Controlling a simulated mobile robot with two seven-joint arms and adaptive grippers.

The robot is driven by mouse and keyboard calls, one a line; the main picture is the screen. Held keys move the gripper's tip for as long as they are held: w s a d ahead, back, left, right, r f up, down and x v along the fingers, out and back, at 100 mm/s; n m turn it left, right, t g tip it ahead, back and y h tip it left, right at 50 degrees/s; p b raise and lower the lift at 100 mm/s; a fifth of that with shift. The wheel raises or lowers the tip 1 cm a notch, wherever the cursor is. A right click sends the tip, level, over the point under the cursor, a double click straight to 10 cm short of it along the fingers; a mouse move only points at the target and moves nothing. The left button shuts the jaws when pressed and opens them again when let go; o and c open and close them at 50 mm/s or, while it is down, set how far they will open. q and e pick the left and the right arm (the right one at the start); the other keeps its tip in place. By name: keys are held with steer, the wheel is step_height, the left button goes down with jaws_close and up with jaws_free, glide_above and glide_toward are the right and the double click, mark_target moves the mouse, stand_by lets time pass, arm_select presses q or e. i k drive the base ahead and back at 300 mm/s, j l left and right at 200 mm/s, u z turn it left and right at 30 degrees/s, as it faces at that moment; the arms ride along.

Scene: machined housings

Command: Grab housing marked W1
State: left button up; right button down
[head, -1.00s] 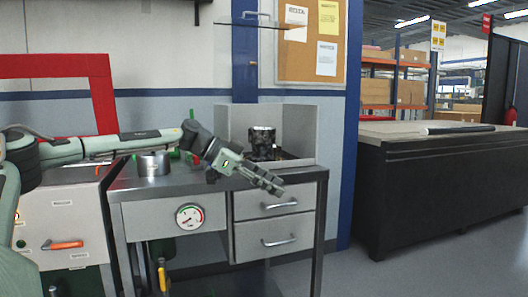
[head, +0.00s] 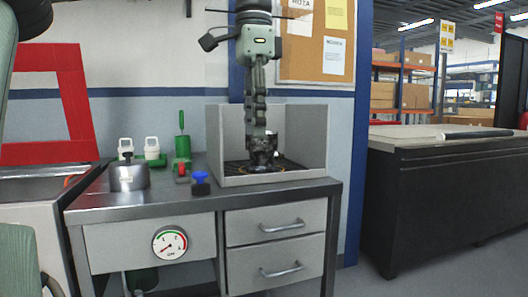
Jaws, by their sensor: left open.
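A dark, mottled housing (head: 263,156) stands in the open-fronted grey enclosure (head: 315,150) on the metal bench. No W1 mark can be read on it. My left gripper (head: 257,132) points straight down from above, its fingers open at the top of this housing and partly hiding it. I cannot tell whether the fingers touch it. A silver round housing (head: 129,178) with a dark knob on top stands on the left of the bench; no mark is legible on it either. My right gripper is not in view.
Between the housings are a blue knob (head: 201,184), a red-topped part (head: 181,171) and a green stand (head: 183,150). White-handled green parts (head: 152,147) are behind. The enclosure has back and side walls. The bench front (head: 270,190) is clear.

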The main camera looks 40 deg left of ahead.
mark_target(263, 154)
steer(key=i+j, duration=0.55)
steer(key=j, duration=0.15)
steer(key=i+j, duration=0.55)
steer(key=j, duration=0.15)
